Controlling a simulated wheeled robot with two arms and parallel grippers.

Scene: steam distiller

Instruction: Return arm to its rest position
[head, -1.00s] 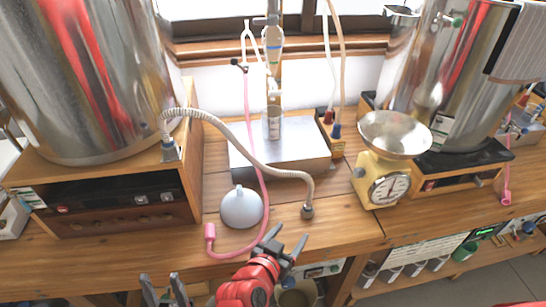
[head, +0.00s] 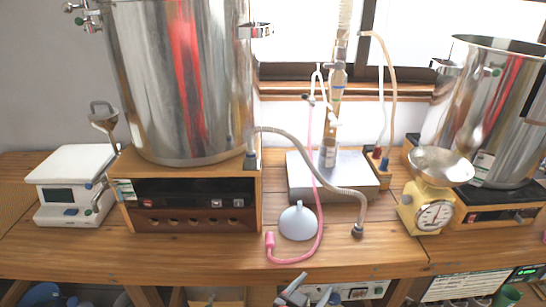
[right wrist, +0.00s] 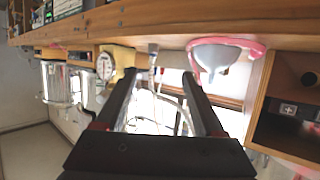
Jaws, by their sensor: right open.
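My right gripper (head: 306,292) shows only by its finger tips at the bottom edge of the head view, in front of the bench's front edge. Its two dark fingers (right wrist: 162,78) stand apart in the right wrist view, with nothing between them. The rest of my right arm is out of the head view. My left gripper is not in view.
The wooden bench (head: 180,256) carries a grey funnel (head: 298,222), a pink hose (head: 290,259), a corrugated hose (head: 325,184), a yellow scale (head: 428,207) and two large steel vessels (head: 180,90) (head: 490,120). A white device (head: 75,180) stands at left. Shelves lie below.

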